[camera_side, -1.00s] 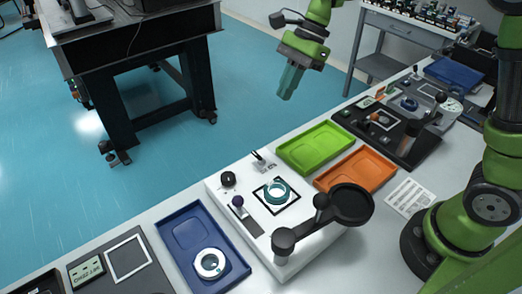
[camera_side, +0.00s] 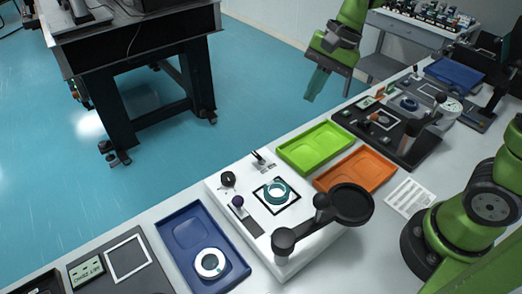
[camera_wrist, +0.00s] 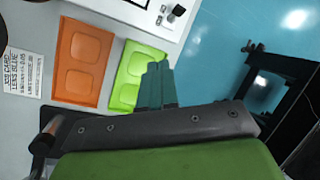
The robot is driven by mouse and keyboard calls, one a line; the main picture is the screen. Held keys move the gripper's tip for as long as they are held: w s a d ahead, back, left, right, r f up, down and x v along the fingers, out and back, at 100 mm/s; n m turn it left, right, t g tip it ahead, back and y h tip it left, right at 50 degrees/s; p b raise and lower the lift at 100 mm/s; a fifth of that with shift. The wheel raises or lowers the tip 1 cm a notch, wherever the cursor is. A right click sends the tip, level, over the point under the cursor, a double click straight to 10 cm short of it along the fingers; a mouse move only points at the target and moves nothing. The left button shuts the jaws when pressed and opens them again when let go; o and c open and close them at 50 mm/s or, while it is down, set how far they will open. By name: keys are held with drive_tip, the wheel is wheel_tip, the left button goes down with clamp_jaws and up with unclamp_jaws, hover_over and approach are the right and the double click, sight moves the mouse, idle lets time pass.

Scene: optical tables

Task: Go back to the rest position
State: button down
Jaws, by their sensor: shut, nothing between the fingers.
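My gripper (camera_side: 314,86) is at the upper middle of the side view, held in the air beyond the far edge of the bench, over the blue floor. Its teal fingers point down and are shut with nothing between them. In the wrist view the shut fingers (camera_wrist: 158,84) show in front of the green tray (camera_wrist: 132,70). My gripper touches nothing.
The bench holds an orange tray (camera_side: 355,170), a white box (camera_side: 226,203) with a teal ring (camera_side: 278,193) on its top, and a blue tray (camera_side: 232,275) with a white ring (camera_side: 209,263). A dark table (camera_side: 130,42) stands across the floor. The air around my gripper is clear.

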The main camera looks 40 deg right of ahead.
drive_tip(key=s+d+r+n+t+h, duration=0.1)
drive_tip(key=s+d+r+n+t, duration=0.2)
drive_tip(key=s, duration=1)
drive_tip(key=shift+r+n+t+h, duration=0.15)
drive_tip(key=shift+n+t+h, duration=0.25)
drive_tip(key=shift+n+t, duration=1.3)
